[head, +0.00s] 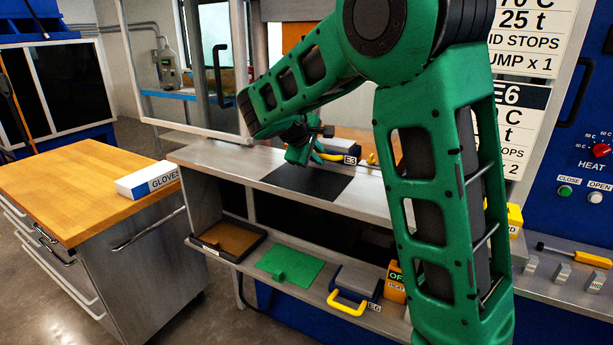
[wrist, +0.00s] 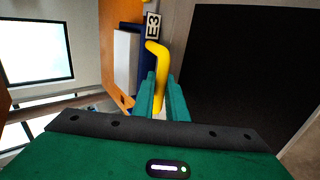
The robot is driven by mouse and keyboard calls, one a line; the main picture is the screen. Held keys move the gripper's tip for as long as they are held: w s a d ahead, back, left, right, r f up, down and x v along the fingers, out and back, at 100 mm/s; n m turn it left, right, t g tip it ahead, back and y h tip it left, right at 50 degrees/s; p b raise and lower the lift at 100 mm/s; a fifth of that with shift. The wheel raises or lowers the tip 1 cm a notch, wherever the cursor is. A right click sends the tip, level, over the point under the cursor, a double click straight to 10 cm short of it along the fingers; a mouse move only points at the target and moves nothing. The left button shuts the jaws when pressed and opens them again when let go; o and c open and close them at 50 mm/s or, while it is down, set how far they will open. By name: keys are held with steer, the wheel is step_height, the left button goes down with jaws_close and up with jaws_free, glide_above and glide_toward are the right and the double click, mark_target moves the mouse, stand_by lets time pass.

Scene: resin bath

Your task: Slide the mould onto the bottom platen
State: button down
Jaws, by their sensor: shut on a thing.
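The mould labelled E3 (head: 341,148) is a flat grey and blue block with a yellow handle, behind the black mat in the head view. My gripper (head: 316,154) is at its front left. In the wrist view the gripper fingers (wrist: 161,92) are shut on the yellow handle (wrist: 158,63). The mould body (wrist: 126,58) lies just beyond, beside its E3 label. An orange-brown surface (head: 362,136) shows behind the mould, partly hidden by my arm. I cannot tell whether this is the bottom platen or how the mould rests on it.
A black mat (head: 300,182) lies on the steel bench. The lower shelf holds a brown tray (head: 228,236), a green sheet (head: 290,264) and a mould labelled E6 (head: 357,283). A white-framed guard (head: 190,128) stands left. A wooden-topped cabinet (head: 75,190) with a GLOVES box is front left.

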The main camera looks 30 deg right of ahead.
mark_target(330, 145)
steer(key=shift+w+d, duration=0.8)
steer(key=shift+d, duration=0.35)
steer(key=shift+w+d, duration=0.85)
steer(key=shift+d, duration=0.3)
steer(key=shift+w+d, duration=0.8)
steer(key=shift+d, duration=0.35)
steer(key=c, duration=1.7)
jaws_free()
steer(key=shift+v, duration=4.05)
steer(key=shift+a, duration=0.1)
steer(key=v, duration=1)
steer(key=shift+s+a+r, duration=0.1)
steer(key=shift+a, duration=0.1)
